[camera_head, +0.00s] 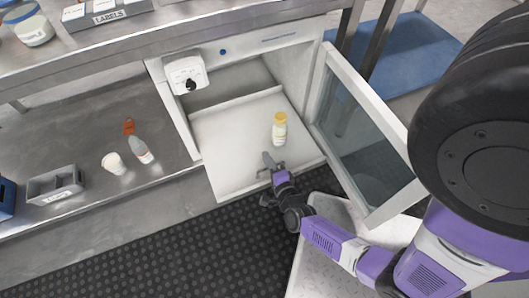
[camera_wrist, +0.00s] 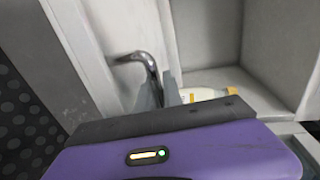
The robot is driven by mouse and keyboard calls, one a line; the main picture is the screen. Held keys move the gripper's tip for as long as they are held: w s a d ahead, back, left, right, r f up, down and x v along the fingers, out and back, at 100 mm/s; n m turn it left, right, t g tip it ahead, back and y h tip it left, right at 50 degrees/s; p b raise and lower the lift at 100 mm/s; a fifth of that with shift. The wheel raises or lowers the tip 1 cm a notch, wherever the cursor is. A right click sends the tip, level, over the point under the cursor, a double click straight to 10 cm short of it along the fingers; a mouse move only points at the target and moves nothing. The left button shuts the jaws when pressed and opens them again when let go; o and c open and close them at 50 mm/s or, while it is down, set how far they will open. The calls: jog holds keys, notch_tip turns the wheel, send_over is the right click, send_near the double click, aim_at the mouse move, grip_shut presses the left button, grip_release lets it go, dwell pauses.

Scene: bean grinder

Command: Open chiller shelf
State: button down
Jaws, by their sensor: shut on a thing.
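The chiller (camera_head: 295,55) is a white cabinet under the steel bench, and its glass door (camera_head: 362,140) stands open to the right. Its white shelf (camera_head: 230,150) shows inside, and its front edge appears to stick out past the cabinet front. A bottle with a yellow cap (camera_head: 279,130) stands on the shelf; it also shows partly in the wrist view (camera_wrist: 205,95). My gripper (camera_head: 272,172) is at the shelf's front edge. In the wrist view it is shut on a bent metal handle (camera_wrist: 147,62). My gripper body hides part of the handle and bottle.
A white dial box (camera_head: 186,73) is at the chiller's upper left. On the lower steel shelf to the left are a white cup (camera_head: 114,163), a bottle (camera_head: 141,150) and a grey bin (camera_head: 55,186). The open door stands close to my arm.

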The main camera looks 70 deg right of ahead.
jog(key=shift+s+a, duration=0.2)
jog(key=shift+a, duration=0.1)
jog(key=c, duration=1.8)
grip_release()
jog(key=shift+o, duration=0.2)
jog(key=p+v, duration=0.2)
jog(key=v, duration=0.5)
jog(key=shift+s+a, duration=0.25)
jog(key=shift+s, duration=0.05)
jog(key=shift+r, duration=0.1)
